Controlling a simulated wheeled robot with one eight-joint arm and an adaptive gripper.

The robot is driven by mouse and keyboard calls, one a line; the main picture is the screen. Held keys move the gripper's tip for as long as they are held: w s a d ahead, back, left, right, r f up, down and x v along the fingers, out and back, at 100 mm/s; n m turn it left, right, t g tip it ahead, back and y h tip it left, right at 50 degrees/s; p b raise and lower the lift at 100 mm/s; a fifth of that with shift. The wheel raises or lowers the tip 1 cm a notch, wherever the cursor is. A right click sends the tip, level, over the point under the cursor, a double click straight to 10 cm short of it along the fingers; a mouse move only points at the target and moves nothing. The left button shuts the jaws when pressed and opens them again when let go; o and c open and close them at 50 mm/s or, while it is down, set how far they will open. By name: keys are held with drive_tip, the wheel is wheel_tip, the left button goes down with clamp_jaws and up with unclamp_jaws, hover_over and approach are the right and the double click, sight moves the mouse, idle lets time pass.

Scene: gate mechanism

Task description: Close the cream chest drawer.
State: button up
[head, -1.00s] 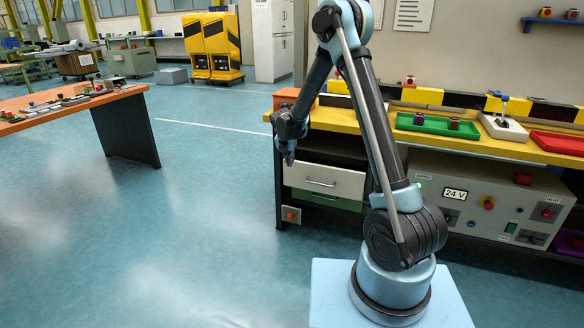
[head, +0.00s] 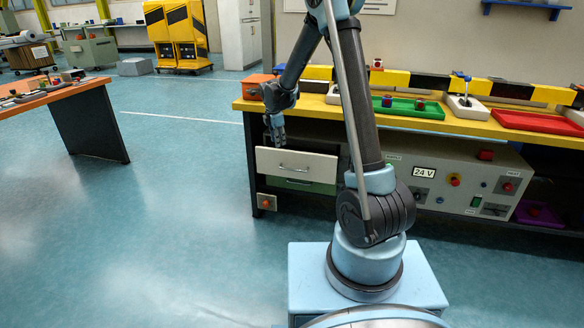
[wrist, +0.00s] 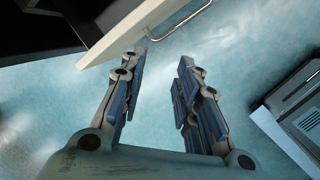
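The cream drawer (head: 268,163) is under the left end of the yellow workbench and its front stands out past the green drawer (head: 312,187) below it. Its metal handle (head: 294,169) is on the front. My gripper (head: 277,139) is just above the left part of the cream front in the head view. In the wrist view, my gripper (wrist: 160,60) has its two fingers apart with nothing between them. The cream drawer front (wrist: 122,28) and handle (wrist: 182,26) lie just beyond the fingertips. I cannot tell whether the left finger touches the front.
The yellow workbench top (head: 300,107) lies above the drawer, with a green tray (head: 415,112) and red tray (head: 540,122) on it. A grey control panel (head: 455,187) is right of the drawers. Open floor (head: 180,230) spreads left, up to an orange table (head: 60,88).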

sight(294, 170)
drive_tip(key=d+m, duration=0.6)
drive_tip(key=m, duration=0.2)
drive_tip(key=shift+g, duration=0.4)
drive_tip(key=x, duration=1.6)
drive_tip(key=shift+s+a+f, duration=0.15)
drive_tip(key=shift+s+f, duration=0.1)
drive_tip(key=shift+f, duration=0.1)
clamp_jaws()
